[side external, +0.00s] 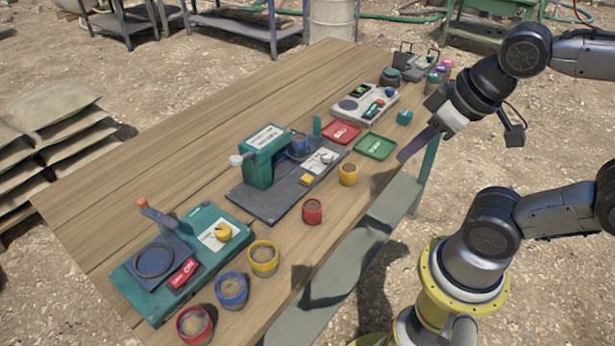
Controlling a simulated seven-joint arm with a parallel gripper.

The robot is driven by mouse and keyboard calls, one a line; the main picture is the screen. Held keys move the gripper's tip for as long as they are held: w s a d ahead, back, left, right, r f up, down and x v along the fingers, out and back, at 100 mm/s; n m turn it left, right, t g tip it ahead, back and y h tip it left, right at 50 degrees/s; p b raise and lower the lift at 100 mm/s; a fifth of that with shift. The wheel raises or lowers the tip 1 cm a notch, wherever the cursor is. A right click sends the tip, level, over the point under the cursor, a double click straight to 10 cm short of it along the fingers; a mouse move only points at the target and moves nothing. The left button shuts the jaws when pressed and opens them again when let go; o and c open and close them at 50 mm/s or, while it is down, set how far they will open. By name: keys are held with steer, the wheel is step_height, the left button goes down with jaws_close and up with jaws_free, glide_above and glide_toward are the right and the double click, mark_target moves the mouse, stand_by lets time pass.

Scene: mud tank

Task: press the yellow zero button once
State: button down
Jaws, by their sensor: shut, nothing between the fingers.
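Two yellow parts show on the devices in the side external view. A small yellow block (306,179) sits at the front of the middle dark-based device (268,202). A round yellow knob (222,232) sits on a white panel of the near teal device (203,222). No zero marking is legible, so I cannot tell which is the zero button. A grey instrument (349,105) with a small display stands farther back; its controls are too small to read. My gripper (403,157) is shut and empty, pointing down at the table's right edge, right of the green tray and apart from the yellow parts.
A red tray (342,132) and green tray (375,146) lie between the devices. A yellow cup (348,174), red cup (312,211) and several more filled cups line the front edge. A teal cube (404,117) sits near my gripper.

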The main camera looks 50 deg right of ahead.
stand_by(0.8)
steer(key=w+d+r+m+t+h, duration=0.1)
steer(key=w+d+r+m+t, duration=0.3)
steer(key=w, duration=0.3)
steer(key=m+y, duration=0.2)
steer(key=m, duration=0.2)
glide_above(307, 180)
step_height(307, 180, down, 12)
steer(key=shift+s+d+f, duration=0.25)
steer(key=shift+s+d, duration=0.05)
steer(key=shift+s, duration=0.05)
steer(key=shift+f, duration=4.4)
